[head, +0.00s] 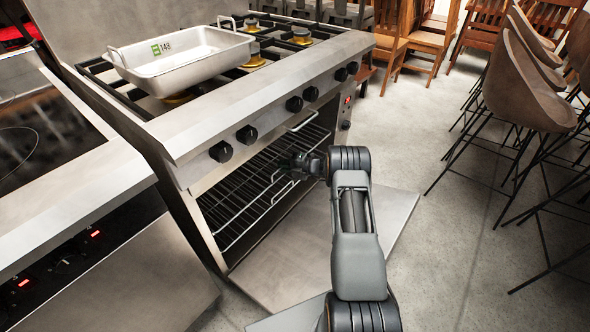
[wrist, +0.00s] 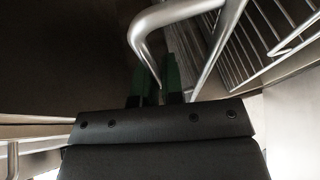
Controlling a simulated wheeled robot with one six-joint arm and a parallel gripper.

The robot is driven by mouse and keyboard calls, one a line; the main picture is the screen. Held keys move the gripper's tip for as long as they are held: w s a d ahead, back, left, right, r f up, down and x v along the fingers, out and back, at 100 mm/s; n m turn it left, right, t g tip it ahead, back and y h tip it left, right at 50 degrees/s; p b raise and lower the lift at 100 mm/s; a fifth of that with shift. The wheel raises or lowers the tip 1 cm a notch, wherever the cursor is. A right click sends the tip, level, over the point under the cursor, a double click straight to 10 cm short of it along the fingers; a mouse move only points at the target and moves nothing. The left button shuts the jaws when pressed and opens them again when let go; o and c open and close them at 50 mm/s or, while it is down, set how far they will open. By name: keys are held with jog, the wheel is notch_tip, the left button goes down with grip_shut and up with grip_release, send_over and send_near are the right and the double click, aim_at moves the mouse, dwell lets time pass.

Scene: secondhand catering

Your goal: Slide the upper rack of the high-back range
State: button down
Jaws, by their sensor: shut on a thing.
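The high-back range (head: 250,100) stands on the left of the head view with its oven open and its door (head: 370,235) folded down flat. The upper rack (head: 240,188), a chrome wire shelf, is in the oven opening. My gripper (head: 296,164) is at the front of the rack, and its dark fingers blend into the oven. In the wrist view, my gripper (wrist: 160,82) has green-lined fingers close together on the rack's front, next to a bent chrome tube (wrist: 150,28). The exact contact is hidden. Rack wires (wrist: 275,35) run off to the right.
A steel roasting pan (head: 185,60) sits on the range's burners. Black knobs (head: 247,134) line the front panel above the opening. Another cooking unit (head: 75,210) stands close on the left. Bar stools (head: 530,85) and wooden chairs (head: 425,40) are at the right; the floor between is clear.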

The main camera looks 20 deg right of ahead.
jog(key=shift+w+a, duration=0.5)
jog(key=shift+w, duration=0.25)
jog(key=shift+r, duration=0.1)
jog(key=c, duration=1.3)
grip_release()
jog(key=shift+w+a, duration=0.1)
jog(key=shift+w, duration=0.05)
jog(key=shift+c, duration=0.2)
jog(key=shift+o, duration=0.3)
jog(key=shift+d, duration=0.35)
jog(key=p+v, duration=0.3)
jog(key=v, duration=1)
jog(key=shift+s+d, duration=0.15)
jog(key=shift+s, duration=0.15)
